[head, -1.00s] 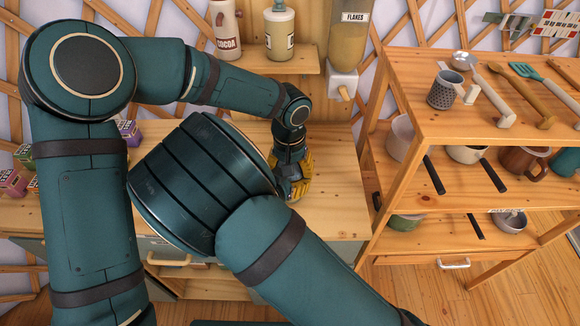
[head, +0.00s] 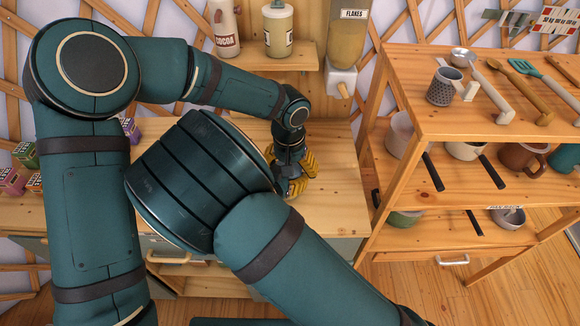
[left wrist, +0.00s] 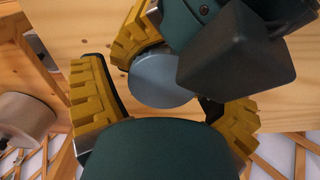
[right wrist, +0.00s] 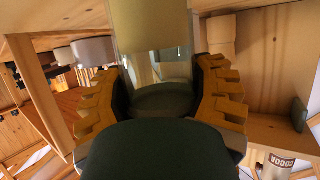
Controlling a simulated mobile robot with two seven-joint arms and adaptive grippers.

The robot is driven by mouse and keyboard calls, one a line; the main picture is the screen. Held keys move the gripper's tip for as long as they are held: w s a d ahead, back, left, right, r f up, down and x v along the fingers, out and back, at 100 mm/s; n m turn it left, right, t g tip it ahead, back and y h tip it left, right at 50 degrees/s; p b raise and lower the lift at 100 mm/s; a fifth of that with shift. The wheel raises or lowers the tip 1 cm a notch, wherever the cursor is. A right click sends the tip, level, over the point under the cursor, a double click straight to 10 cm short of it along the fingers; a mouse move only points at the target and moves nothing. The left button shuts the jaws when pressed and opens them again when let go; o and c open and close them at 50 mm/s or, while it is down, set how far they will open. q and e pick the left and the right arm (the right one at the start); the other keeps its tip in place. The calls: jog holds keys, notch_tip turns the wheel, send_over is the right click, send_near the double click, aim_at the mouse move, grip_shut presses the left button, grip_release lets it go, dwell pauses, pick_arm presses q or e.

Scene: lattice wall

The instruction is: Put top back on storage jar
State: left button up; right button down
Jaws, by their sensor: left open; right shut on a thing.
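My left gripper (head: 300,172) is open low over the counter in the head view. In the left wrist view its yellow fingers (left wrist: 165,115) stand apart on either side of a round blue-grey disc, the jar top (left wrist: 160,82). My right gripper (right wrist: 161,85) is shut on this top (right wrist: 160,100), its fingers at both sides. In the head view the right hand is mostly hidden behind my own arm. Beyond the top, the right wrist view shows a clear, glass-like section and an olive cylinder (right wrist: 150,28), apparently the jar. I cannot tell whether top and jar touch.
A wooden rack (head: 425,120) with mugs, pans and utensils stands right of the counter (head: 335,205). The counter's right part is clear.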

pick_arm(q)
jog(key=shift+a+f, duration=0.2)
jog(key=shift+a, duration=0.1)
pick_arm(e)
jog(key=shift+w+d+r, duration=0.1)
jog(key=shift+d+r, duration=0.15)
jog(key=shift+d, duration=0.05)
pick_arm(q)
jog(key=shift+r, duration=0.25)
notch_tip(320, 180, up, 4)
jog(key=shift+d+r, duration=0.15)
pick_arm(e)
jog(key=shift+a+f, duration=0.1)
jog(key=shift+f, duration=0.05)
pick_arm(q)
jog(key=shift+w+d+r, duration=0.15)
jog(key=shift+w+r, duration=0.05)
jog(key=w+d+r+m+g+y, duration=0.1)
jog(key=w+r+m+g, duration=0.1)
jog(key=r, duration=0.4)
jog(key=shift+w+d+r+g+y, duration=0.3)
jog(key=shift+w+g, duration=0.4)
jog(key=shift+w, duration=0.35)
jog(key=shift+f, duration=0.1)
